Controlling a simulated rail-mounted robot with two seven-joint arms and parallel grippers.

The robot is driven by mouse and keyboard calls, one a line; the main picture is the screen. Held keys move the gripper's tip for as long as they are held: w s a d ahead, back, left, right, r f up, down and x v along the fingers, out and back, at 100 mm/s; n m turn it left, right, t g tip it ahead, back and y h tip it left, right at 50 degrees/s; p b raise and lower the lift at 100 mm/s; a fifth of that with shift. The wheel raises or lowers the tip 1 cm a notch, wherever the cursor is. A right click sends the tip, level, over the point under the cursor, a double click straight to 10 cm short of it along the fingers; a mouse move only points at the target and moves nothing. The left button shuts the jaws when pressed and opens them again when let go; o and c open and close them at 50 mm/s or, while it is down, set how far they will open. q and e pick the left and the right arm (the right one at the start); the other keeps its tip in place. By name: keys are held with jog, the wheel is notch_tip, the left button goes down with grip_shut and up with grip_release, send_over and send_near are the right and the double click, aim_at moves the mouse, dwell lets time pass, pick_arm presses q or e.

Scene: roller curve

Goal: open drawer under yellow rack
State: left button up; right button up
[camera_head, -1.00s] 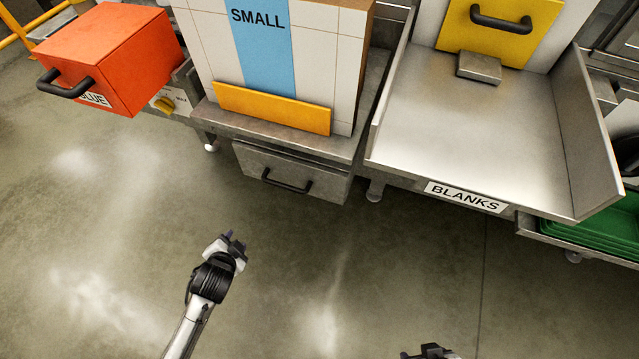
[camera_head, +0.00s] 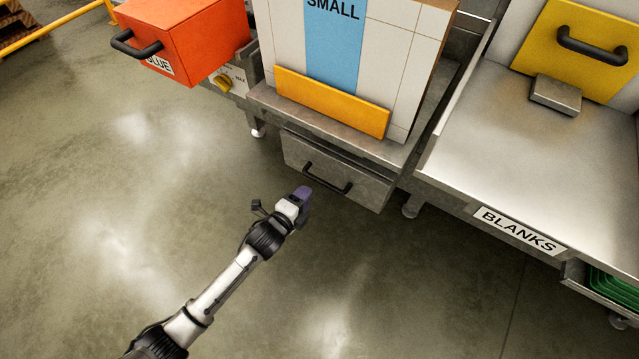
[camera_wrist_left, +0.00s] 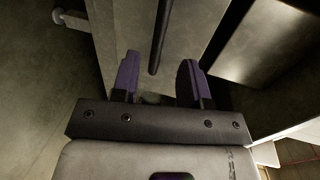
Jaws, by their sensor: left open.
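The closed grey metal drawer (camera_head: 362,185) sits under the rack with the yellow strip (camera_head: 330,100) and the SMALL label. Its black bar handle (camera_head: 327,178) runs across its front. My left gripper (camera_head: 303,194) is in front of the drawer, just below the handle in the head view. In the left wrist view the two purple fingers (camera_wrist_left: 159,78) are spread apart. The handle (camera_wrist_left: 160,38) shows ahead of them, roughly between them, and the drawer front (camera_wrist_left: 190,30) lies behind it. Nothing is between the fingers. My right gripper is out of view.
An orange box (camera_head: 190,38) with a black handle stands at the upper left, near a yellow knob (camera_head: 222,84). The BLANKS metal tray (camera_head: 520,150) is at the right, with a green tray (camera_head: 612,288) below. The floor in front is clear.

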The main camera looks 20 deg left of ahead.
aim_at(318, 182)
pick_arm(q)
jog(key=shift+b+x, duration=1.85)
jog(key=shift+x, duration=2.35)
jog(key=c, duration=0.7)
grip_shut()
